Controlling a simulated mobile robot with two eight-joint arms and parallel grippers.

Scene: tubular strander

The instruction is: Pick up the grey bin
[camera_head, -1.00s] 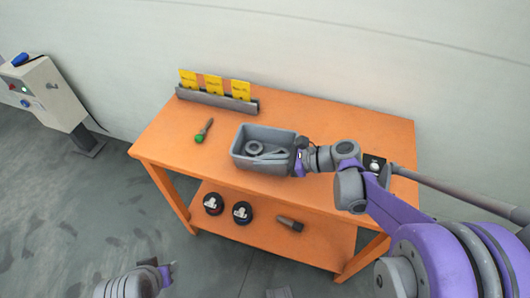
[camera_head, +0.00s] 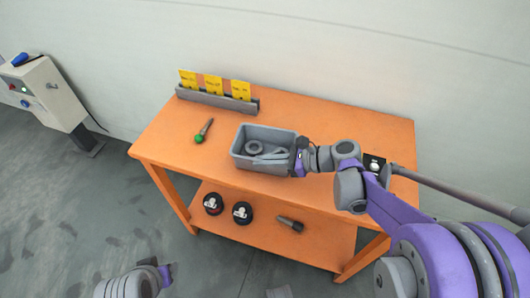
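The grey bin (camera_head: 262,165) stands on the orange table top, near the middle of its front edge. It holds a grey ring (camera_head: 254,147) and other grey parts. My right gripper (camera_head: 298,158) is at the bin's right end wall, coming in from the right. Its fingertips are hidden at the bin's rim, so I cannot tell whether they are closed on the wall. My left arm's end (camera_head: 140,281) shows at the bottom left, away from the table. Its fingers cannot be made out clearly.
The orange table (camera_head: 340,125) has a rack with yellow cards (camera_head: 217,99) at the back and a green-tipped tool (camera_head: 204,131) left of the bin. Black round items (camera_head: 242,212) and a dark tool (camera_head: 290,223) lie on the lower shelf. A control box (camera_head: 45,92) stands at left.

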